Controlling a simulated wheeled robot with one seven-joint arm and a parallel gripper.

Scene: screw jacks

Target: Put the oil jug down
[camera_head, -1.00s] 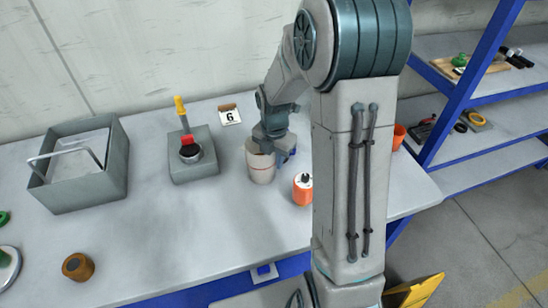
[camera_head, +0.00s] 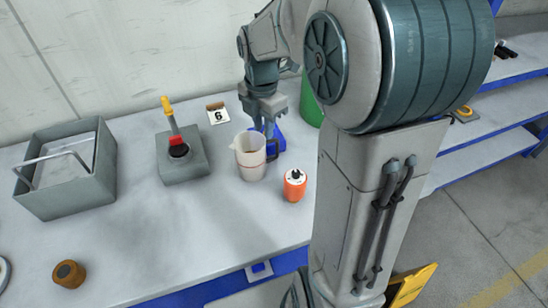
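My gripper (camera_head: 266,126) points down just behind and to the right of the jug's rim. A blue part (camera_head: 279,143) shows beside the jug and below the gripper; I cannot tell what it belongs to. The fingertips are small and partly hidden, so their opening and any contact with the jug are unclear.
A grey block with a red and yellow lever (camera_head: 184,158) stands left of the jug, with a number 6 card (camera_head: 217,113) behind. A grey open box (camera_head: 65,195) is farther left. A green container (camera_head: 311,105) is behind my arm. The front middle bench is clear.

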